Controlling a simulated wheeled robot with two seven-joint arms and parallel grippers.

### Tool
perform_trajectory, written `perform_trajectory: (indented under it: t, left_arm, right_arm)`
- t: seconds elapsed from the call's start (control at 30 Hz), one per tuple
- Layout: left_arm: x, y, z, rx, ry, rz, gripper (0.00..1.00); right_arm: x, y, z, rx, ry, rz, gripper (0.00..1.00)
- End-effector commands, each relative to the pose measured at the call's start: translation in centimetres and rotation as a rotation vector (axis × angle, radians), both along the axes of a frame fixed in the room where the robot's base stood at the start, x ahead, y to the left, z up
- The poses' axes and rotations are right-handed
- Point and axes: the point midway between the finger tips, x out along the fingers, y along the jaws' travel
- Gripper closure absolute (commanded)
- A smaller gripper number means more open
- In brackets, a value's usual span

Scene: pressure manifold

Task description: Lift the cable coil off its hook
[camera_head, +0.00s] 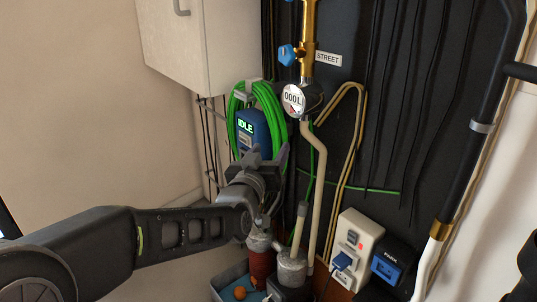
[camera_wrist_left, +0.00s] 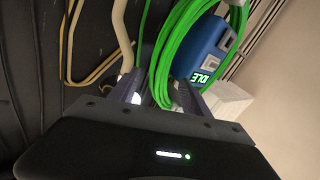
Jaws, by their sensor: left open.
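The bright green cable coil (camera_head: 276,104) hangs in loops below the white cabinet, around a blue box with an "IDLE" display. A pale piece at the top of the coil (camera_head: 250,88) may be its hook; I cannot tell for sure. My left gripper (camera_head: 258,160) is open at the lower part of the coil, in front of it. In the left wrist view the green strands (camera_wrist_left: 167,68) run down to between the two fingers (camera_wrist_left: 158,92). I cannot tell whether the fingers touch them. My right gripper is not in view.
The blue "IDLE" box (camera_head: 253,130) is close behind the gripper. A gauge (camera_head: 293,100) on a brass pipe and a beige pipe (camera_head: 319,170) stand to the right. Below are a red cylinder (camera_head: 261,262), a blue tray (camera_head: 226,283) and a socket panel (camera_head: 357,238).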

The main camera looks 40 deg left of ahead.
Motion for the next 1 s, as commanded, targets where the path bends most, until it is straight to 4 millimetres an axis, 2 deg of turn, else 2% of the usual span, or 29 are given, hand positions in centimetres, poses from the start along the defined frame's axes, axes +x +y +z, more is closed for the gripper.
perform_trajectory:
  t: [0.5, 0.87, 1.0]
  left_arm:
    - [6.3, 2.0, -0.2, -0.003, 0.001, 0.000, 0.44]
    - [6.9, 2.2, -0.1, -0.001, 0.001, 0.000, 0.44]
    - [6.9, 2.2, -0.1, -0.001, 0.001, 0.000, 0.54]
  right_arm:
    - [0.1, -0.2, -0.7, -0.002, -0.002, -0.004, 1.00]
    - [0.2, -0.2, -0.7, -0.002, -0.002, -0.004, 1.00]
    - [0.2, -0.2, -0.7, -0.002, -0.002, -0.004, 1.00]
